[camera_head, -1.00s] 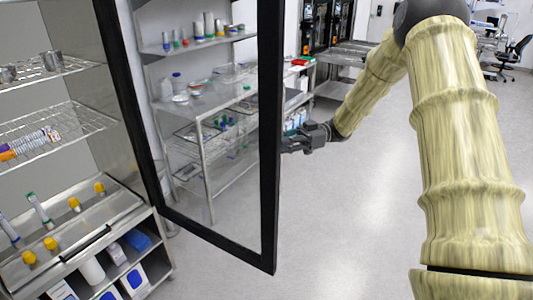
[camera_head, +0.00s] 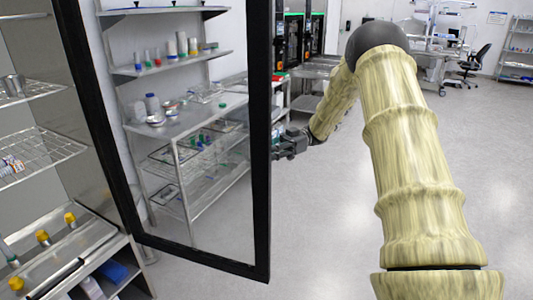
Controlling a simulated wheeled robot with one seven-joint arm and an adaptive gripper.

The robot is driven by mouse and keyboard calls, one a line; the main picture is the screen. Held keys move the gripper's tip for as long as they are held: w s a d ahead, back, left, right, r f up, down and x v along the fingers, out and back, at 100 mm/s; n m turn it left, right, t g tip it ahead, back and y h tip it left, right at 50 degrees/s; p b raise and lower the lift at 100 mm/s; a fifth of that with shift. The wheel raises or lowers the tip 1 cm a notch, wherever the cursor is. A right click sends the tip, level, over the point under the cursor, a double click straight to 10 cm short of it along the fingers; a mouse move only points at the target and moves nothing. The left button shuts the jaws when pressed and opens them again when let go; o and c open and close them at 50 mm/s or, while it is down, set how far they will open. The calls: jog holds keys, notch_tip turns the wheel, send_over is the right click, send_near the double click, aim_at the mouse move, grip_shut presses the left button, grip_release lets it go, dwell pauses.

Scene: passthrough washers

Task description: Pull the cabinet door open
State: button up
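The cabinet door (camera_head: 257,200) is a glass panel in a black frame. It stands swung well open, out from the cabinet (camera_head: 85,150) at the left. Shelving behind it shows through the glass. My gripper (camera_head: 280,148) is at the outer right edge of the door frame, about halfway up. Its fingertips are partly hidden behind the frame, so I cannot tell whether they touch or grip it. No handle is visible at that spot. My arm reaches to it from the right.
The cabinet holds wire shelves (camera_head: 45,150) and yellow-capped bottles (camera_head: 43,237) on a lower ledge. A metal shelving unit (camera_head: 205,125) stands behind the door. The floor (camera_head: 320,230) to the right of the door is clear. A black chair (camera_head: 470,65) stands far back.

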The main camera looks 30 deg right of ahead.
jog(key=o, duration=0.4)
jog(key=shift+a, duration=0.1)
jog(key=shift+w+d+f, duration=0.1)
jog(key=shift+w+d, duration=0.1)
jog(key=shift+d, duration=3)
jog(key=shift+w+d, duration=0.15)
jog(key=shift+d, duration=3.05)
jog(key=shift+a, duration=0.25)
